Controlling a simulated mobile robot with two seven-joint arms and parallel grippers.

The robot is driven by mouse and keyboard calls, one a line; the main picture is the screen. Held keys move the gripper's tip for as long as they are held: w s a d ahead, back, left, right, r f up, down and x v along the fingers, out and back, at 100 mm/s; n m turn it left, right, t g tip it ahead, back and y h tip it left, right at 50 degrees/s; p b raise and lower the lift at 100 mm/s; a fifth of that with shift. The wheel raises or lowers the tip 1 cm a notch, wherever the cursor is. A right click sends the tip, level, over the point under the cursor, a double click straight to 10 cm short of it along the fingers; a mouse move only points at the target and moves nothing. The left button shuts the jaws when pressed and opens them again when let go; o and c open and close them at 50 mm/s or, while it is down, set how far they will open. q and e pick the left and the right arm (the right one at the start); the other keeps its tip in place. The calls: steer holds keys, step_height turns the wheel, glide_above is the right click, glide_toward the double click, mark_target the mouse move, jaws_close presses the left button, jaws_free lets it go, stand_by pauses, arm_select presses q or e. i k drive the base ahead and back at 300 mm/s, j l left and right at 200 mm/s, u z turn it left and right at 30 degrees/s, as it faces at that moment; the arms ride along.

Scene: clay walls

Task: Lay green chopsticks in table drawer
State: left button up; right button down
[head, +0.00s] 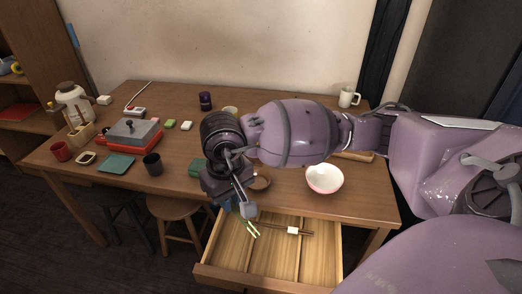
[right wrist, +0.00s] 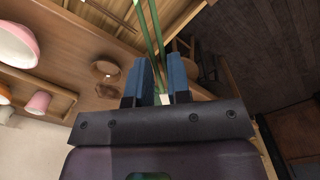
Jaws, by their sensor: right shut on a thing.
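My right gripper (head: 240,208) is shut on the green chopsticks (head: 253,229). It holds them above the left part of the open table drawer (head: 270,281). In the right wrist view the green chopsticks (right wrist: 151,30) pass between the blue fingers of my right gripper (right wrist: 156,82) and point away from it. The drawer is pulled out from under the wooden table and has dividers running front to back. Whether the chopstick tips touch the drawer floor cannot be told. My left gripper is not in view.
A dark brown stick with a white piece (head: 293,230) lies across the back of the drawer. A pink-and-white bowl (head: 324,179) and a brown dish (head: 260,182) stand near the table's front edge. Stools (head: 175,208) stand left of the drawer. Kitchen things fill the table's left side.

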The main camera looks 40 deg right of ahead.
mark_target(273, 259)
steer(key=i+j, duration=0.15)
steer(key=j, duration=0.15)
steer(key=i+j, duration=0.15)
steer(key=j, duration=0.2)
steer(key=i+j, duration=0.15)
steer(key=j, duration=0.15)
steer(key=i+j, duration=0.15)
steer(key=j, duration=0.2)
steer(key=i+j+z, duration=0.1)
steer(key=z, duration=1.1)
